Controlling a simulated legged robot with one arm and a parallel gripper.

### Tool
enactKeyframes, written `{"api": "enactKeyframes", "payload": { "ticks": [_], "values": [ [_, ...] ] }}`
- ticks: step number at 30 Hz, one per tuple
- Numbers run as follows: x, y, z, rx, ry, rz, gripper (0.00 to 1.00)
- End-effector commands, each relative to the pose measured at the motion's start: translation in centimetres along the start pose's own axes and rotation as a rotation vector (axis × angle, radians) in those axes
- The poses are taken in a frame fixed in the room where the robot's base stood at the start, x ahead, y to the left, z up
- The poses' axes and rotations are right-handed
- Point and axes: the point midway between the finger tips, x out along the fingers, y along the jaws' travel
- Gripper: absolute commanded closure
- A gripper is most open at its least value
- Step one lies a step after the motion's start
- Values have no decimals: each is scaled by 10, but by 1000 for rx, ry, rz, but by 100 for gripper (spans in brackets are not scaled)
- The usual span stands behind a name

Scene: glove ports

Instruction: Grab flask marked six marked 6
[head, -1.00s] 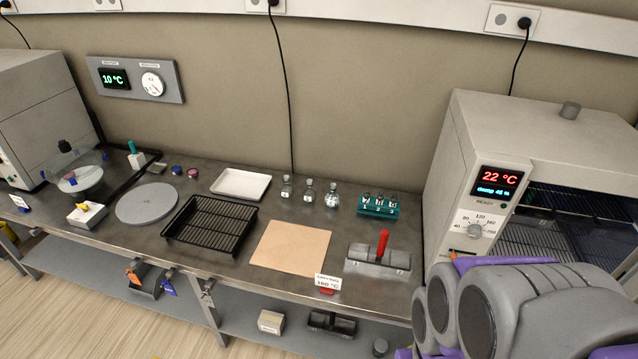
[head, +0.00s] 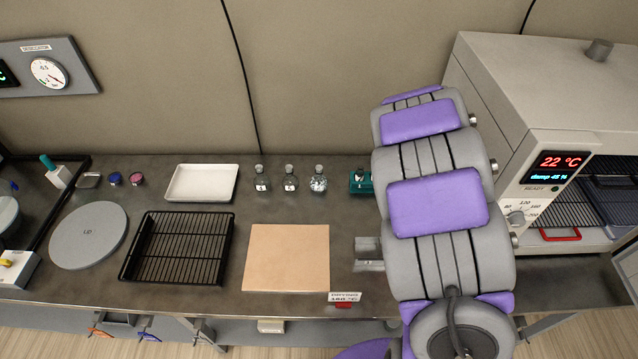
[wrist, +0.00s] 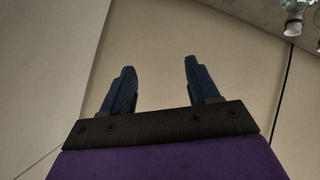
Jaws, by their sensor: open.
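Several small glass flasks stand upright at the back of the bench in the head view: a left flask (head: 262,180), a middle flask (head: 290,180) and a right flask (head: 318,181) that looks full of pale pieces. Their labels are too small to read. A teal rack (head: 360,182) stands right of them, mostly hidden by my arm. In the wrist view my gripper (wrist: 157,82) is open and empty, facing the wall. A bit of glassware (wrist: 293,27) shows at that view's top right corner. My gripper's fingers are hidden in the head view.
A white tray (head: 201,183), a black wire rack (head: 178,248), a tan mat (head: 287,258) and a round grey lid (head: 89,236) lie on the bench. The oven (head: 560,130) stands at the right. A metal holder (head: 368,252) is partly behind my arm.

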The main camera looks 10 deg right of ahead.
Motion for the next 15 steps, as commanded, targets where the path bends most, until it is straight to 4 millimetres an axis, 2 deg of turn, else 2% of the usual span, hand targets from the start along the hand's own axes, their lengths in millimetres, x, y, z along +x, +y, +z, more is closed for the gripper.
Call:
{"api": "enactKeyframes", "payload": {
  "ticks": [1,5,6,9,12,15],
  "values": [
    [21,-17,6,-16,38,-50,40],
    [58,-66,5,-37,176,-198,40],
    [67,-84,6,-34,218,-252,40],
    [79,-125,11,-15,314,-383,40],
    [83,-158,18,20,393,-499,40],
    [82,-178,23,60,456,-587,40]
  ]
}}
